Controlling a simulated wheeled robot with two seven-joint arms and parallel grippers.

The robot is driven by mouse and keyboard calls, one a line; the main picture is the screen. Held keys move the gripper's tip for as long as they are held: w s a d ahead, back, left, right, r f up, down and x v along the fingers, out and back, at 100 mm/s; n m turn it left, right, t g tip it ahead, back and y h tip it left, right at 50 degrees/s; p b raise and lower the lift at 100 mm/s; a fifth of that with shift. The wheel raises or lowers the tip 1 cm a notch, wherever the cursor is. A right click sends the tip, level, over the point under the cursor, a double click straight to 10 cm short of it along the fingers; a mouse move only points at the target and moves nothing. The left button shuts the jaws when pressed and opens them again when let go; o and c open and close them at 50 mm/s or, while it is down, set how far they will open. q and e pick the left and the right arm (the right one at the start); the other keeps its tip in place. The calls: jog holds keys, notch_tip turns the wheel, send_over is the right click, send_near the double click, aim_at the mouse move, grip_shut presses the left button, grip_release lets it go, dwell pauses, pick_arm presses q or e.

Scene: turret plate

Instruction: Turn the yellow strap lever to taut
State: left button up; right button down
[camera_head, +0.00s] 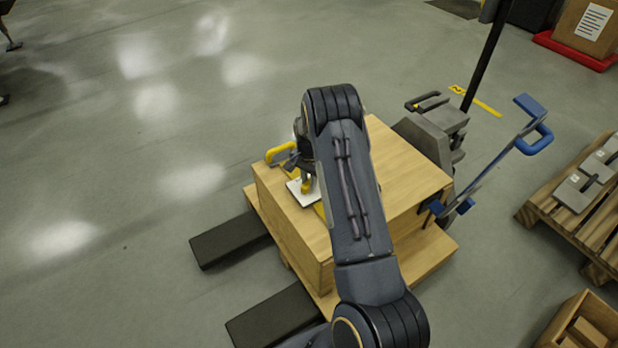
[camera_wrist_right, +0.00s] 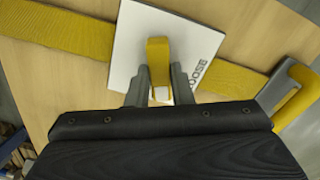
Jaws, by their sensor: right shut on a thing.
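The yellow strap lever (camera_wrist_right: 158,52) stands up from a white plate (camera_wrist_right: 128,38) in the right wrist view. The plate's visible lettering ends in "OOSE"; its other side is bare as far as I can see. The yellow strap (camera_wrist_right: 55,30) runs across the wood to both sides of the plate. My right gripper (camera_wrist_right: 160,88) is shut on the lever, one grey finger on each side. In the head view my right arm covers much of the box, and the white plate (camera_head: 296,190) shows only partly beside the gripper (camera_head: 305,180). My left gripper is out of view.
The wooden box (camera_head: 395,165) sits on a pallet jack with dark forks (camera_head: 232,238). A yellow-and-grey handle (camera_wrist_right: 293,98) is close right of the gripper. A blue-handled bar (camera_head: 510,145) rises at the right, near a pallet (camera_head: 545,212).

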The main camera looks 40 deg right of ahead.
aim_at(309, 181)
jog(key=shift+m+p, duration=0.4)
jog(key=shift+m, duration=1.9)
jog(key=c, duration=1.3)
grip_release()
notch_tip(309, 181, up, 7)
jog(key=shift+r+p, duration=0.1)
jog(key=shift+p, duration=0.85)
jog(key=shift+r, duration=0.35)
